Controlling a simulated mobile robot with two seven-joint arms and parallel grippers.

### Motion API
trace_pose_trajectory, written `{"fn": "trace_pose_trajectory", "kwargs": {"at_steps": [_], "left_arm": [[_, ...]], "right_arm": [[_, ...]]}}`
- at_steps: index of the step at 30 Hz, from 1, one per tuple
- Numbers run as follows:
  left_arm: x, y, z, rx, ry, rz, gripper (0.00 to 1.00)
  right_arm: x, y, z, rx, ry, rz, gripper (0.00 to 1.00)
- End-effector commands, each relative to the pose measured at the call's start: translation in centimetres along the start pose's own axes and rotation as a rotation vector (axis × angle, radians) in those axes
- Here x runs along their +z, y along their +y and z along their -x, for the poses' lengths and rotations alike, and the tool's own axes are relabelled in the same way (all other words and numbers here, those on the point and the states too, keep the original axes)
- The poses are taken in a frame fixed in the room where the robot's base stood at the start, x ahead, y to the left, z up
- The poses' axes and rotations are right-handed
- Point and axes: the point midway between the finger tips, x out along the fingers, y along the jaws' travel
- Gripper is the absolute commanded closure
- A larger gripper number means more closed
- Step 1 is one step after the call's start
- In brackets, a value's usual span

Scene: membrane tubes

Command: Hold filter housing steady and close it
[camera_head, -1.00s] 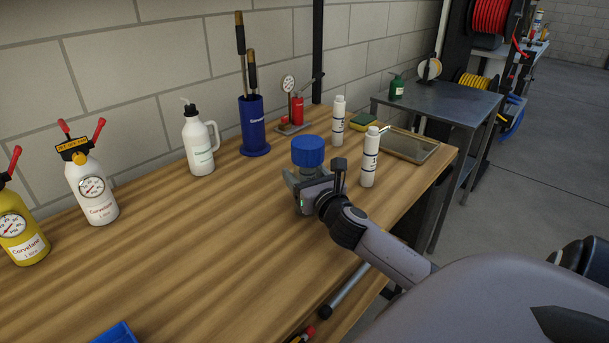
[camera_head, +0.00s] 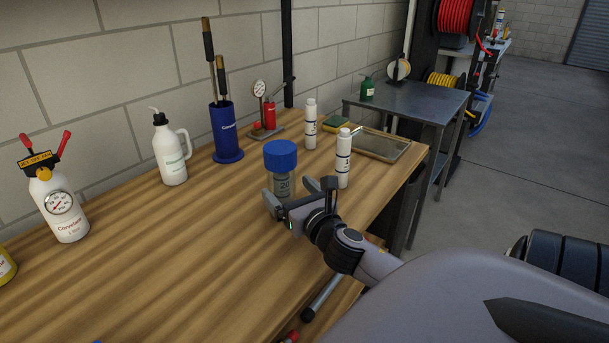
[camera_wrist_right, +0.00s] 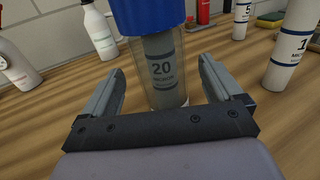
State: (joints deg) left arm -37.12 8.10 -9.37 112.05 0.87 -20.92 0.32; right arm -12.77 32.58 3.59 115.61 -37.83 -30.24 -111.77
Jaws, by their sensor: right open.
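The filter housing (camera_head: 284,183) stands upright on the workbench, a clear cylinder with a blue cap (camera_head: 280,155) on top. A cartridge marked 20 micron (camera_wrist_right: 163,68) shows inside it. I cannot tell whether the cap is screwed tight. My right gripper (camera_head: 297,193) is open, low at the near side of the housing. In the right wrist view its two fingers (camera_wrist_right: 160,75) point toward the housing, one on each side, with clear gaps. My left gripper is out of view.
Two white cartridges (camera_head: 343,158) (camera_head: 310,124) stand behind and to the right, near a metal tray (camera_head: 382,144). A white jug (camera_head: 169,150), a blue holder (camera_head: 226,133) and a gauge stand (camera_head: 266,118) line the wall. The bench (camera_head: 150,255) is clear left of the housing.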

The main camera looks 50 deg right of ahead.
Motion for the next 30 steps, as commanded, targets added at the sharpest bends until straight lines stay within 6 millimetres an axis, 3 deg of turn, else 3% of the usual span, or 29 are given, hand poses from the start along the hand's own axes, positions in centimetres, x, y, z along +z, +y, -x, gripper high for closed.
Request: {"fn": "trace_pose_trajectory", "kwargs": {"at_steps": [6,12,30], "left_arm": [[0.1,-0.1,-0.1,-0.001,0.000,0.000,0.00],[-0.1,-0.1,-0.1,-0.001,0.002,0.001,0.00],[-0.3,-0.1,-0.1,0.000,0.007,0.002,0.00]], "right_arm": [[-0.1,0.0,3.4,0.000,0.003,-0.001,0.07],[-0.1,0.0,5.4,0.000,0.002,-0.002,0.07],[0.0,0.0,6.1,-0.001,0.000,-0.001,0.07]]}}
